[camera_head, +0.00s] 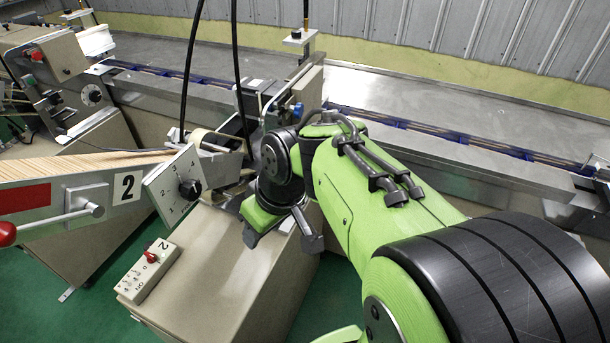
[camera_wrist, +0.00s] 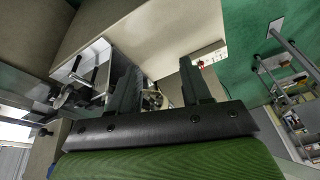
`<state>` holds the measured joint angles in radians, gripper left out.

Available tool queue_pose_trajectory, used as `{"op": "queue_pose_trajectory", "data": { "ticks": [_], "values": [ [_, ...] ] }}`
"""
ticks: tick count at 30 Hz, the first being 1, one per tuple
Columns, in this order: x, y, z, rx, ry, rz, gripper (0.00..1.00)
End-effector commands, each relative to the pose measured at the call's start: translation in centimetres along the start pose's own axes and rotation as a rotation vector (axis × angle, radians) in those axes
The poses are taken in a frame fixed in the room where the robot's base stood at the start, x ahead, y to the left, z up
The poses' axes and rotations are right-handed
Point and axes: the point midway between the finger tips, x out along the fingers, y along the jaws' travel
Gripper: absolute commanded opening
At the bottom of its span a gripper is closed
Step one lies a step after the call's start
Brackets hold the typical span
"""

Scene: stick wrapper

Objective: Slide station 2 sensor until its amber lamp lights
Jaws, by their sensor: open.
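I cannot clearly pick out the sensor or a lit amber lamp. Metal fittings with a round silver part (camera_wrist: 66,96) show at the left in the wrist view, beside a beige housing (camera_wrist: 170,38). My gripper (camera_wrist: 160,76) is open, its two dark fingers apart in the wrist view with nothing visibly gripped. In the head view my arm hides much of the area around the gripper.
A control box marked 2 (camera_head: 149,270) with a red switch sits on a beige cabinet (camera_head: 236,285). A long metal conveyor (camera_head: 440,115) runs behind. Black cables hang near my wrist. Another machine (camera_head: 45,62) stands at upper left. Green floor shows below.

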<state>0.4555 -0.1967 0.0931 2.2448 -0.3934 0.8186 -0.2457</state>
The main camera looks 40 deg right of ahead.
Motion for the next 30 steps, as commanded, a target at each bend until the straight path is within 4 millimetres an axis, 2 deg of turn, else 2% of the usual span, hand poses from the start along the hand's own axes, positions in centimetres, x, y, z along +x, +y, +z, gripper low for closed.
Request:
{"op": "queue_pose_trajectory", "data": {
  "ticks": [1, 6, 11, 14, 17, 21, 24, 26, 28, 30],
  "values": [
    [1.3, 1.8, -0.9, 0.003, -0.011, -0.051, 0.48],
    [5.1, 7.4, -3.0, -0.033, 0.056, -0.252, 0.48],
    [7.8, 13.6, -2.9, -0.036, 0.245, -0.422, 0.48],
    [8.7, 17.7, -1.7, -0.027, 0.420, -0.494, 0.48],
    [9.1, 21.9, 0.4, -0.015, 0.632, -0.524, 0.48],
    [8.8, 26.8, 4.6, 0.004, 0.939, -0.485, 0.48],
    [8.3, 28.7, 7.1, 0.009, 1.091, -0.434, 0.48],
    [8.2, 29.3, 8.0, 0.008, 1.143, -0.412, 0.48],
    [8.0, 29.6, 8.3, 0.008, 1.170, -0.400, 0.48],
    [8.2, 29.4, 7.8, 0.006, 1.174, -0.400, 0.48]
  ]
}}
